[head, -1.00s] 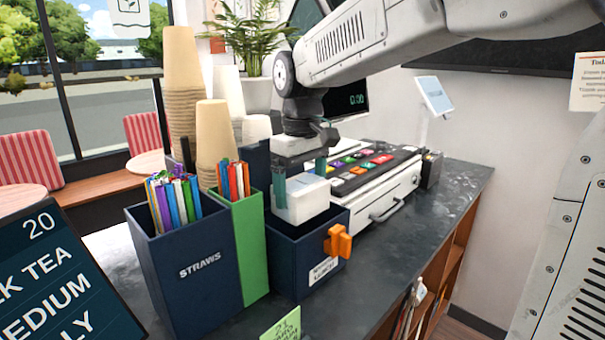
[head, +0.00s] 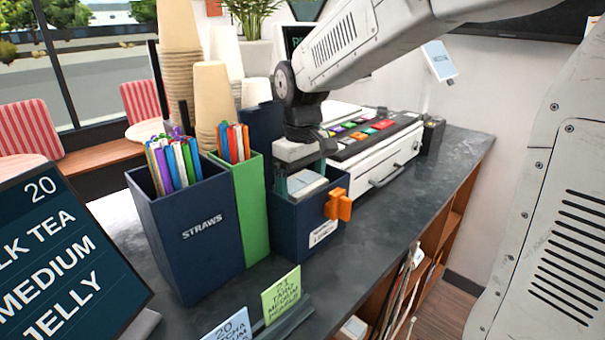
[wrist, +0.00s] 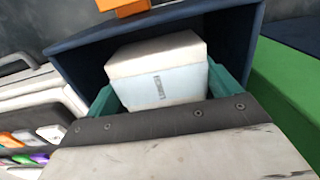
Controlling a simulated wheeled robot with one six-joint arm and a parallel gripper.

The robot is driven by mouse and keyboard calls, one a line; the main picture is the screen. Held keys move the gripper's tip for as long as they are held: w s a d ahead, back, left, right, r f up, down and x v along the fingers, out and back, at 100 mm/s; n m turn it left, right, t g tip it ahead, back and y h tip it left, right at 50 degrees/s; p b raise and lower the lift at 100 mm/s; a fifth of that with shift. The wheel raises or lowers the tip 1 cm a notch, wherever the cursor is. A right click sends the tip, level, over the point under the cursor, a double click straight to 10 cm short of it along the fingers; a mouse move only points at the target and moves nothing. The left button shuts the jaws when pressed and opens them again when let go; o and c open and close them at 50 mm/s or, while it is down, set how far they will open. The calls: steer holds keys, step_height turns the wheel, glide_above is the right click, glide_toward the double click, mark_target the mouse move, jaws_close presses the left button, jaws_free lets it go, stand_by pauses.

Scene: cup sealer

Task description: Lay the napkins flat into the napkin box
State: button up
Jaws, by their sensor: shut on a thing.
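The napkins (head: 306,182) are a white block-like stack with a pale blue band, held level in the mouth of the napkin box. In the wrist view the stack (wrist: 160,68) sits between my gripper's two teal fingers, with box walls around it. My gripper (head: 307,179) points down and is shut on the stack, its fingers partly inside the box. The napkin box (head: 290,233) is dark navy with a white label and an orange clip (head: 338,205) on its front edge. Its floor is hidden, so I cannot tell whether the stack touches it.
A green box (head: 251,205) of stirrers and a navy straws box (head: 200,240) stand close on the left. Stacked cups (head: 212,100) are behind. A cash register (head: 375,150) stands behind right. Counter (head: 400,205) right of the box is clear.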

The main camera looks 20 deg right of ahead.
steer(key=shift+f, duration=1.8)
steer(key=o, duration=0.9)
steer(key=shift+r, duration=0.1)
steer(key=shift+r, duration=3.45)
